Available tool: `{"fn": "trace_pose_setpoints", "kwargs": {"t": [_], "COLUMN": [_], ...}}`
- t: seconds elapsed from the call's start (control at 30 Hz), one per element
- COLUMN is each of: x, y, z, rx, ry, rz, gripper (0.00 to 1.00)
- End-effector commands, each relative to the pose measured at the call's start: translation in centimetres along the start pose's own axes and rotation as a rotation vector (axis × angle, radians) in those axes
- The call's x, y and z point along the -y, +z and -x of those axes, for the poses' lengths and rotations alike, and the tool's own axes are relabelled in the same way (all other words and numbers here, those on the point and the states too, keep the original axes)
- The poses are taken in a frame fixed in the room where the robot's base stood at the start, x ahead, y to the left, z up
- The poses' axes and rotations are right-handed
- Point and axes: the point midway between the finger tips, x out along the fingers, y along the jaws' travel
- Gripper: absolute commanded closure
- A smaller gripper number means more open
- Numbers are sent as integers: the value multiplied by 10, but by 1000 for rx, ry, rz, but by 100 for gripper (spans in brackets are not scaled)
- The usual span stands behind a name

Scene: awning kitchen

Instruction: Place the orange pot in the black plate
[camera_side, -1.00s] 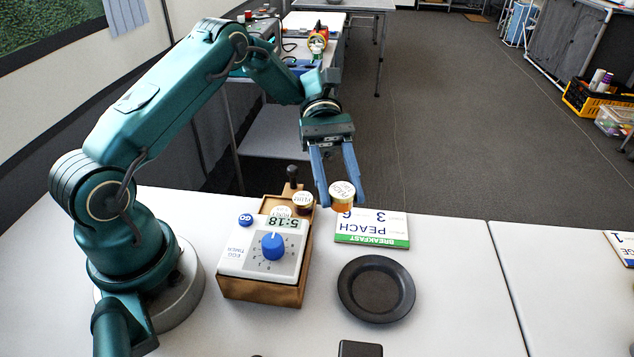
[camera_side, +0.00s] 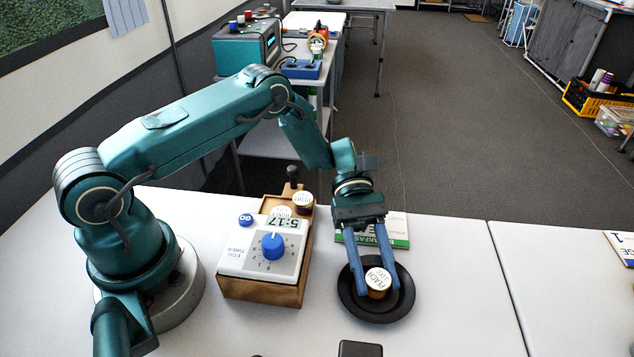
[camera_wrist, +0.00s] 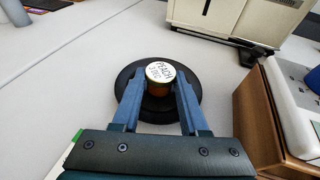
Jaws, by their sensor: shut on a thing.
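The orange pot (camera_side: 377,283) is a small jar with a white lettered lid, upright between my gripper's blue fingers. My gripper (camera_side: 376,287) is shut on it, pointing down over the black plate (camera_side: 381,312). In the wrist view the pot (camera_wrist: 160,76) shows between the fingertips (camera_wrist: 158,86), with the dark plate (camera_wrist: 126,78) around it. The pot is over the inside of the plate. I cannot tell whether its base touches the plate, as the fingers and pot hide that spot.
The wooden box with a white timer (camera_side: 262,252) stands left of the plate and holds another lidded pot (camera_side: 302,201). A green-edged card (camera_side: 398,232) lies behind the plate, partly hidden by my gripper. A black object (camera_side: 360,349) is at the front edge.

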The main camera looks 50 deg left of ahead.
Motion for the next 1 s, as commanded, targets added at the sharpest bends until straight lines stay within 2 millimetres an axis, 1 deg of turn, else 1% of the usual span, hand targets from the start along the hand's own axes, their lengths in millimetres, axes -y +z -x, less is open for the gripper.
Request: {"fn": "trace_pose_setpoints", "kwargs": {"t": [0.3, 0.33, 0.37, 0.4, 0.63, 0.73, 0.87, 1.0], "x": [0, 0, 0, 0, 0, 0, -1, -1], "y": [-3, -3, -3, -3, -2, 1, 0, 0], "z": [-1, -1, -1, -1, 0, 1, 17, 39], "rx": [0, 0, 0, 0, -1, -1, -1, -2], "ry": [0, 0, 0, 0, 0, 0, 5, 4], "rz": [0, 0, 0, 0, 0, -1, -3, -2], "gripper": [100, 53, 41, 27, 27, 27, 27, 27]}}
